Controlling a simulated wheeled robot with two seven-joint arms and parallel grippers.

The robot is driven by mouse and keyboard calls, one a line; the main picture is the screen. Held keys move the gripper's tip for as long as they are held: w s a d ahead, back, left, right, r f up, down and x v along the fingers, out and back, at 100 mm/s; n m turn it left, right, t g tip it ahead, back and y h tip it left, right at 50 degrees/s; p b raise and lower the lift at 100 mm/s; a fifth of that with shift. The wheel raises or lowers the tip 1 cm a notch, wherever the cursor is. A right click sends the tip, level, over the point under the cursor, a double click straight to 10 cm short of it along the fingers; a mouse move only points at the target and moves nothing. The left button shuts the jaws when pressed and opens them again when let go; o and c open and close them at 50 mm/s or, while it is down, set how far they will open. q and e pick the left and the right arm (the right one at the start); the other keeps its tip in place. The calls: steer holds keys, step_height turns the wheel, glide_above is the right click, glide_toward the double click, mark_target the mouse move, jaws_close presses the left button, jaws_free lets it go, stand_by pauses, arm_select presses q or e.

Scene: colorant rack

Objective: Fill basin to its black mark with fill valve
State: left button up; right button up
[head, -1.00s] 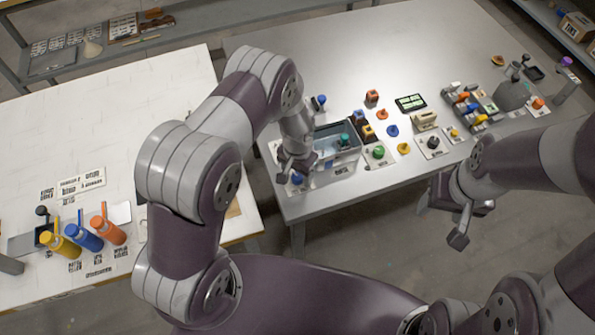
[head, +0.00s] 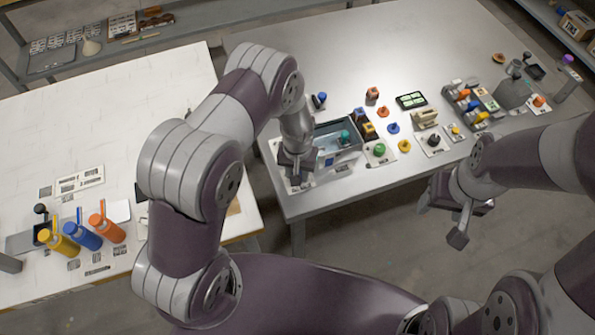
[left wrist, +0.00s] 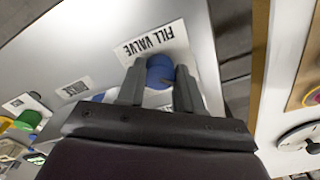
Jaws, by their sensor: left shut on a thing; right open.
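The basin (head: 346,155) is a grey open box near the front edge of the right table in the head view. A bluish surface and a teal part show inside it; I cannot make out the black mark or the level. The fill valve (left wrist: 160,68) is a blue knob in the left wrist view, beside a white label reading FILL VALVE (left wrist: 148,42). My left gripper (head: 297,172) is shut on this knob, with one finger on each side, and hides it in the head view. My right gripper (head: 462,222) is open and empty, in front of the table.
A green knob (head: 379,149) stands right of the basin, and a blue-topped piece (head: 319,100) behind it. A dark display (head: 411,100) and several coloured parts lie farther right. The left table holds yellow, blue and orange bottles (head: 107,228).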

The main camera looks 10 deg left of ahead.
arm_select(q)
steer(key=o, duration=1)
steer(key=shift+o, duration=0.2)
step_height(320, 180, up, 13)
steer(key=b, duration=0.1)
steer(key=shift+b, duration=0.3)
steer(key=shift+f, duration=0.1)
steer(key=s+a+r, duration=0.2)
steer(key=s+r, duration=0.2)
steer(key=s, duration=0.2)
steer(key=s+a+r+t, duration=0.1)
steer(key=s+a+r, duration=0.2)
steer(key=s, duration=0.4)
steer(key=shift+s+a+r+m, duration=0.3)
steer(key=shift+r, duration=0.6)
